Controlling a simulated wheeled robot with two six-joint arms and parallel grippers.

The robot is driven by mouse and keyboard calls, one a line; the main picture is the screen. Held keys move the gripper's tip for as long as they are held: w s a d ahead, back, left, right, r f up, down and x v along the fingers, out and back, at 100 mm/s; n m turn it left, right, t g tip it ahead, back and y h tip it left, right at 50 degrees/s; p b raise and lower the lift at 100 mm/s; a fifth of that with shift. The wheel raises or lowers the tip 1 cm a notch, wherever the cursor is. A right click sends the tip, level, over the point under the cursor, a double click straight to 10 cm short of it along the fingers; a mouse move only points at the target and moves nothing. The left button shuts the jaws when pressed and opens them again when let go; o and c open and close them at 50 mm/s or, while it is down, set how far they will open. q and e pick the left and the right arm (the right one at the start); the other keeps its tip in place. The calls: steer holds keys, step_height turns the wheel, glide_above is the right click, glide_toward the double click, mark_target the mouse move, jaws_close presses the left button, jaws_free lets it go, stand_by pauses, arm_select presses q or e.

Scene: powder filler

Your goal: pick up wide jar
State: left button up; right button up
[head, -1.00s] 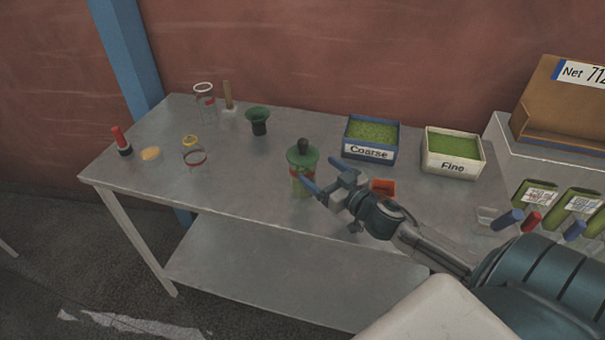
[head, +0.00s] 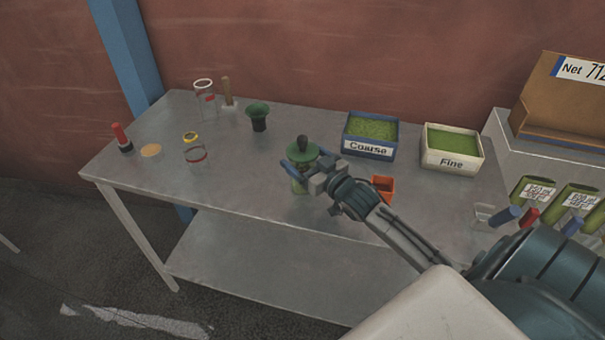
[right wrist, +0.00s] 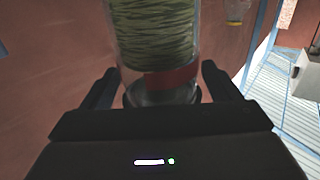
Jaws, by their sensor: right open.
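The wide jar (head: 299,187) appears to be the clear one near the table's front edge, holding green leafy filling and marked with a red band. In the head view a green funnel-like top (head: 303,158) with a dark knob sits on it. My right gripper (head: 303,172) is at the jar and partly hides it. In the right wrist view the jar (right wrist: 155,40) stands between the spread fingers of the gripper (right wrist: 160,80), with gaps on both sides. My left gripper is not in view.
An orange scoop-like box (head: 382,188) stands just right of my gripper. Trays marked Coarse (head: 368,148) and Fine (head: 451,162) are behind it. A dark green funnel (head: 258,114) and two clear jars (head: 204,98) (head: 195,155) stand to the left. The table front left is clear.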

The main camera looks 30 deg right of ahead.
mark_target(306, 149)
steer(key=shift+w, duration=0.35)
steer(key=c, duration=1.1)
steer(key=shift+o, duration=0.2)
steer(key=shift+r, duration=0.1)
steer(key=shift+a+r+b, duration=0.1)
steer(key=shift+r+b, duration=0.4)
steer(key=shift+r, duration=1.2)
steer(key=s+a+r+b, duration=0.1)
steer(key=s+a+b, duration=0.3)
steer(key=s+a, duration=0.7)
step_height(306, 149, up, 10)
steer(key=p, duration=1)
steer(key=shift+s+d+r+p, duration=0.2)
steer(key=shift+s+r+p, duration=0.05)
steer(key=shift+s+p, duration=0.2)
